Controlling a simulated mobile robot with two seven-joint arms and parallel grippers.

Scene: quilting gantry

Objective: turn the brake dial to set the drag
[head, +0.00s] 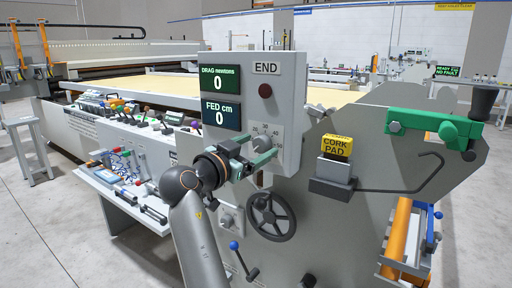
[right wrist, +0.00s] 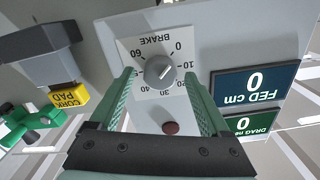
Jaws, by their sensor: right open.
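The brake dial is a round grey knob (right wrist: 160,72) on a white scale plate marked BRAKE, 0 to 60, upside down in the right wrist view. In the head view the dial (head: 262,143) is partly hidden by my gripper. My right gripper (head: 254,149) is open, with green fingers pointing at the panel. In the right wrist view its fingertips (right wrist: 158,75) stand on either side of the knob with a gap at each side. I cannot tell how near they are in depth. The drag display (head: 219,79) reads 0. My left gripper is not in view.
The FED cm display (head: 220,115) reads 0. A dark red button (head: 265,90) sits above the dial and a black handwheel (head: 271,216) below. A yellow cork pad (head: 337,146) on its holder and a green lever (head: 432,126) are to the right. A side shelf with tools (head: 122,180) is at left.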

